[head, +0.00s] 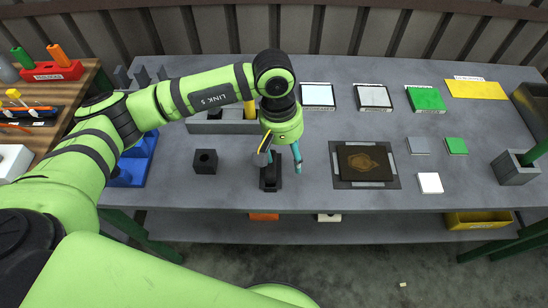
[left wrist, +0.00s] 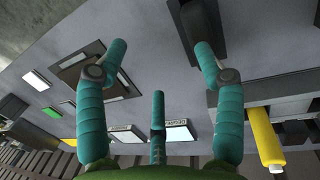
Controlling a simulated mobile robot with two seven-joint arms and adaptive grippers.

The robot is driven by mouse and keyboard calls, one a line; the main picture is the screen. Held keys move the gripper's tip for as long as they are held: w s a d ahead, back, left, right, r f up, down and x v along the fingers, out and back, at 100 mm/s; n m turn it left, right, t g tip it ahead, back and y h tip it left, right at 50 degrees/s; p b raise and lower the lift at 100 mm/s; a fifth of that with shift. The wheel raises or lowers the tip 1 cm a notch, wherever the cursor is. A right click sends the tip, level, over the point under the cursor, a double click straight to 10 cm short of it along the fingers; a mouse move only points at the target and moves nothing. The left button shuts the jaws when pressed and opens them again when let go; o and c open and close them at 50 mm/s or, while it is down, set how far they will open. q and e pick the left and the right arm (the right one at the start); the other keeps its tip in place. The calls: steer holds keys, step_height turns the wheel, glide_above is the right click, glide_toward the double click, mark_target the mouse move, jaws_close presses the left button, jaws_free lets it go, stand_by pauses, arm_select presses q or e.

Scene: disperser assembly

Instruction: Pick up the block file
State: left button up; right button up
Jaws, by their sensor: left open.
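No object is clearly recognisable as the block file. A dark, narrow block-like piece (head: 270,182) stands near the table's front edge, directly by my left gripper (head: 281,157). It also shows at the top of the left wrist view (left wrist: 209,32). My left gripper is open, with its teal fingers (left wrist: 160,58) spread and nothing between them. The fingertips are close to the dark piece; contact cannot be told. The gripper partly covers this piece in the head view. My right gripper is not in view.
A dark cube with a hole (head: 205,162) stands to the left. A dark mat with a brown plate (head: 366,163) lies to the right. Clear table separates them.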

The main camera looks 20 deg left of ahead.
mark_target(274, 162)
arm_select(q)
steer(key=shift+y, duration=0.9)
steer(key=a, duration=0.1)
steer(key=w+a, duration=0.1)
steer(key=a, duration=0.1)
steer(key=shift+w+a+r, duration=0.1)
steer(key=shift+w+a, duration=0.25)
steer(key=shift+s+f+p, duration=0.25)
steer(key=shift+f+p, duration=0.45)
steer(key=shift+p, duration=0.1)
steer(key=f+p, duration=0.2)
steer(key=f, duration=0.2)
steer(key=shift+s+d+f+p, duration=0.2)
steer(key=shift+s+f+p, duration=0.1)
steer(key=shift+p, duration=0.1)
steer(key=shift+f, duration=0.35)
jaws_close()
